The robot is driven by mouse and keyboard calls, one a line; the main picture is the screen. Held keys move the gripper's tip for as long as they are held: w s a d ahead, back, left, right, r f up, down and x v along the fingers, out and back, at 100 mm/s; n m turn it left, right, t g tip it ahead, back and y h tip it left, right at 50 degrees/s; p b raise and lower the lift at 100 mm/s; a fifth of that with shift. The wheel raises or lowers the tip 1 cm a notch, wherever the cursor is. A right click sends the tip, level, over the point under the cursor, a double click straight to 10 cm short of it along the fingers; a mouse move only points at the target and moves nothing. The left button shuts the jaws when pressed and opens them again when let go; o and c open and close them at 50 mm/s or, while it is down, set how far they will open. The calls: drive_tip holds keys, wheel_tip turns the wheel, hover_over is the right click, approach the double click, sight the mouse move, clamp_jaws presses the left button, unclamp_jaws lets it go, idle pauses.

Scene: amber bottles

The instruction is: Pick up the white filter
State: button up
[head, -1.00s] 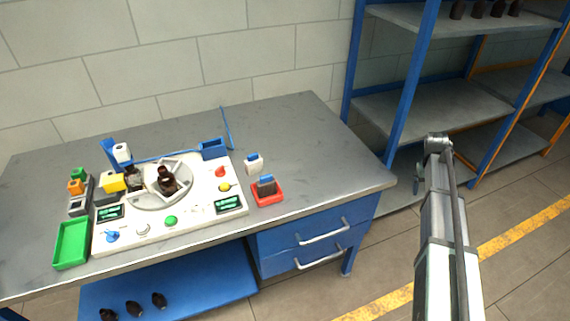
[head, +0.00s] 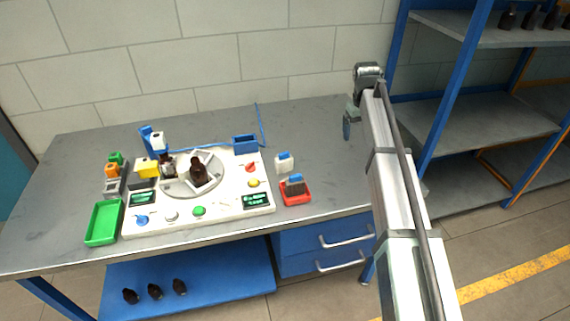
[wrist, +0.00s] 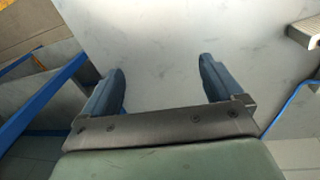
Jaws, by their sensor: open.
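Another white piece (head: 157,141) sits at the machine's back left, so I cannot be sure which is the filter. My gripper (head: 347,125) is above the right back part of the table, right of the white block and apart from it. In the wrist view, its two blue fingers (wrist: 162,72) are spread with nothing between them.
A red tray (head: 296,199) holding a dark block with a blue top is in front of the white block. A green tray (head: 103,223) is at the left. A brown bottle (head: 199,170) stands on the machine's turntable. The table's right part is clear. Blue-framed shelves (head: 450,110) stand at right.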

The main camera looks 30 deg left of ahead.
sight(284, 158)
drive_tip(key=s+a+r+n+g, duration=0.1)
drive_tip(key=s+a+n, duration=0.1)
drive_tip(key=s+a, duration=0.65)
drive_tip(key=s+a+r+n, duration=0.1)
drive_tip(key=s+a+r, duration=0.1)
drive_tip(key=s+a, duration=0.65)
drive_tip(key=shift+y, duration=0.3)
drive_tip(key=a+f, duration=0.1)
drive_tip(key=f, duration=0.1)
drive_tip(key=w+a+f, duration=0.1)
drive_tip(key=f, duration=0.2)
drive_tip(key=w+f, duration=0.1)
drive_tip(key=f, duration=0.2)
drive_tip(key=shift+a+f, duration=0.25)
drive_tip(key=shift+a, duration=0.15)
drive_tip(key=shift+w+a+f, duration=0.1)
drive_tip(key=shift+a+f, duration=0.05)
drive_tip(key=shift+f, duration=1.3)
drive_tip(key=shift+w+a+f, duration=0.1)
drive_tip(key=shift+a+f, duration=0.05)
drive_tip(key=shift+f, duration=1.25)
drive_tip(key=c, duration=1)
